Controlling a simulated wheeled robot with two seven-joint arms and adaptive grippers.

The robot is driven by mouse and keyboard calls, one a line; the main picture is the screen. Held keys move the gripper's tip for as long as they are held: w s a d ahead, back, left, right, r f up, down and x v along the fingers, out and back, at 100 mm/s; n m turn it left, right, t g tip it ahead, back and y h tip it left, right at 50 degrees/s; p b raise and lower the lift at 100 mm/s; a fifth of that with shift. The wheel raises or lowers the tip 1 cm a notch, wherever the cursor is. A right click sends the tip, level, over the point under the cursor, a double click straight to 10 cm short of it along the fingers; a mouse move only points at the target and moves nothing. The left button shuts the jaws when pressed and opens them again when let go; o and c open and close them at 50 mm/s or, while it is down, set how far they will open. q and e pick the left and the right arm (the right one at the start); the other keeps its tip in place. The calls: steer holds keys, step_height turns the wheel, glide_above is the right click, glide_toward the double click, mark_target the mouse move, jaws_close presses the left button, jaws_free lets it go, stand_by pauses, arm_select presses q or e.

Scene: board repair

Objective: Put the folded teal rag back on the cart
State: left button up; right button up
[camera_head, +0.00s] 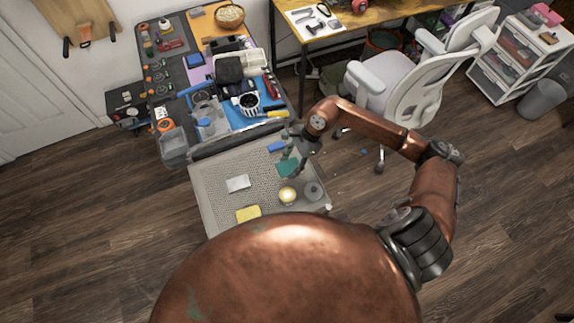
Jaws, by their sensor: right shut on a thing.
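The folded teal rag (287,168) is at the upper right part of the cart top, beneath my right gripper. My right gripper (293,156) points down and is shut on the rag; its fingertips are small in this view. I cannot tell whether the rag touches the cart or hangs just above it. The cart (213,195) has a light perforated top and stands in front of the workbench. My left gripper is not in view.
The cart also bears a white block (237,183), a yellow sponge (248,214), a pale yellow round thing (288,195), a grey round thing (313,190) and a blue block (276,147). The cluttered workbench (187,99) is behind; an office chair (412,85) stands right.

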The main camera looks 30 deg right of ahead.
mark_target(287, 162)
steer(key=w+f, duration=0.1)
steer(key=f, duration=0.1)
steer(key=w+f, duration=0.2)
steer(key=shift+w+d+f, duration=0.15)
steer(key=shift+d, duration=0.05)
steer(key=shift+w+f, duration=0.1)
steer(key=shift+f, duration=1.65)
steer(key=o, duration=1)
steer(key=shift+r, duration=0.25)
steer(key=v, duration=1.2)
steer(key=shift+f, duration=0.1)
